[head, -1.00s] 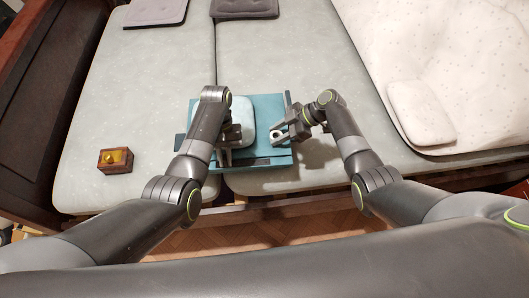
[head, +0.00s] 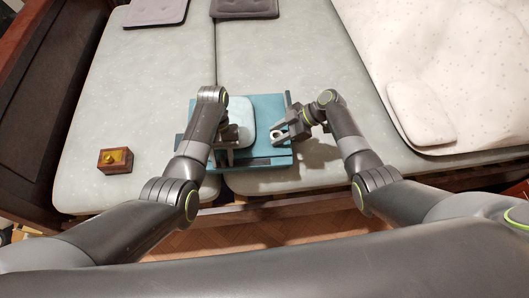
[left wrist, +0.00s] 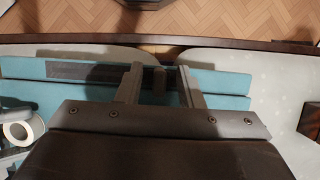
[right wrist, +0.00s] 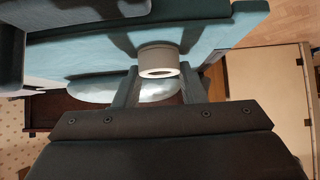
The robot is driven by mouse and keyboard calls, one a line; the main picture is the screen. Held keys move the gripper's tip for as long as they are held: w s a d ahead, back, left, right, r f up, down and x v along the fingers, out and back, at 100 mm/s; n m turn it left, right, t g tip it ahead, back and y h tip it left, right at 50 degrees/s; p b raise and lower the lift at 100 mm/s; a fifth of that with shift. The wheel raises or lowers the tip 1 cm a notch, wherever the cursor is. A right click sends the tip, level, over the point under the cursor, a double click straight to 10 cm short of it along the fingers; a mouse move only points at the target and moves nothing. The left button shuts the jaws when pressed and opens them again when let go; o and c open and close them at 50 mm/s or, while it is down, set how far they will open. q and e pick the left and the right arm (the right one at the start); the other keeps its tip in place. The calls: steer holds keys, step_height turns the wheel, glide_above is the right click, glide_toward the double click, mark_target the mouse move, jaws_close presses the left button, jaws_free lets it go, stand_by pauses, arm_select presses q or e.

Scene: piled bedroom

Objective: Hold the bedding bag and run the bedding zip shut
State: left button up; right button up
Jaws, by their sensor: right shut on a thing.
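The bedding bag (head: 268,108) is a flat teal box shape on the bed, with a pale blue rounded panel (head: 241,112) on top. My right gripper (head: 278,136) is shut on a pale grey ring (right wrist: 158,62) at the bag's right side. My left gripper (head: 224,156) is low over the bag's front left part. In the left wrist view its fingers (left wrist: 160,88) stand apart, with a small dark upright piece (left wrist: 159,80) between them; I cannot tell if it is the zip pull. A dark strip (head: 257,162) lies along the bag's front edge.
A small wooden box with a yellow top (head: 116,160) sits on the mattress at left. Grey cushions (head: 244,8) lie at the back. A white pillow (head: 421,112) lies on the right bed. The bed's front edge is close to the bag.

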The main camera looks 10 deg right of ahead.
steer(key=o, duration=1.7)
